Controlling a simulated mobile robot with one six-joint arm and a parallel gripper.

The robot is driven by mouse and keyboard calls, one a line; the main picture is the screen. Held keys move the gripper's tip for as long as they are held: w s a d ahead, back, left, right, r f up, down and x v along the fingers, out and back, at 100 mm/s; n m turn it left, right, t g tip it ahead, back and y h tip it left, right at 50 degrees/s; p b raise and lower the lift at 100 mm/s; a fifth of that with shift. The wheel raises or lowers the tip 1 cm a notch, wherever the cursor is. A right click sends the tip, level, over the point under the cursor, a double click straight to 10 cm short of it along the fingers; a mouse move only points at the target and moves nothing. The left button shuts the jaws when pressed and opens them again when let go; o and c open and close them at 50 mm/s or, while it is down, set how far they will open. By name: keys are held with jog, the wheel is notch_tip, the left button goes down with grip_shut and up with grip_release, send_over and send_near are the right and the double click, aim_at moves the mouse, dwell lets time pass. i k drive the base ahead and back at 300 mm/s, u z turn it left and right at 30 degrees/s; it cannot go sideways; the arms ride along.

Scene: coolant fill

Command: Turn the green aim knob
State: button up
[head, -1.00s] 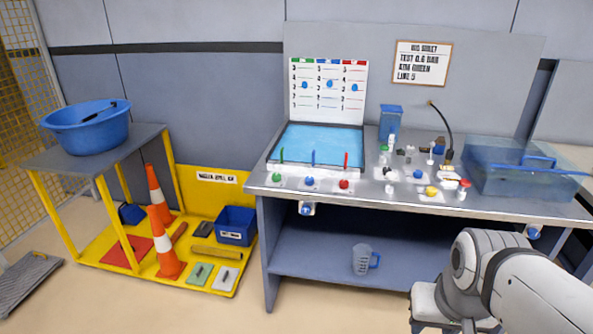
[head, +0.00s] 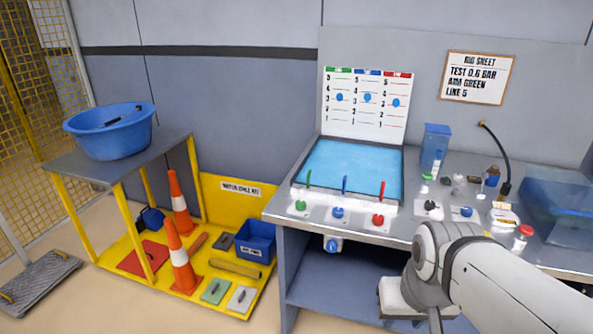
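The green aim knob (head: 300,206) sits at the left end of the panel on the bench's front edge, below a green upright pointer (head: 308,179). A blue knob (head: 338,213) and a red knob (head: 378,220) stand to its right, below a blue and a red pointer. Behind them is a shallow blue water tray (head: 350,168) with a marked board (head: 366,106) behind it. My arm is at the lower right, in front of the bench.
A rig sheet (head: 477,78) on the wall reads "TEST 0.6 BAR, AIM GREEN, LINE 5". Small items and a clear blue bin (head: 565,205) are on the bench's right. A yellow spill-kit stand (head: 230,200) with cones is left.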

aim_at(300, 205)
jog(key=u, duration=0.1)
jog(key=i, duration=1.15)
jog(key=z, duration=0.4)
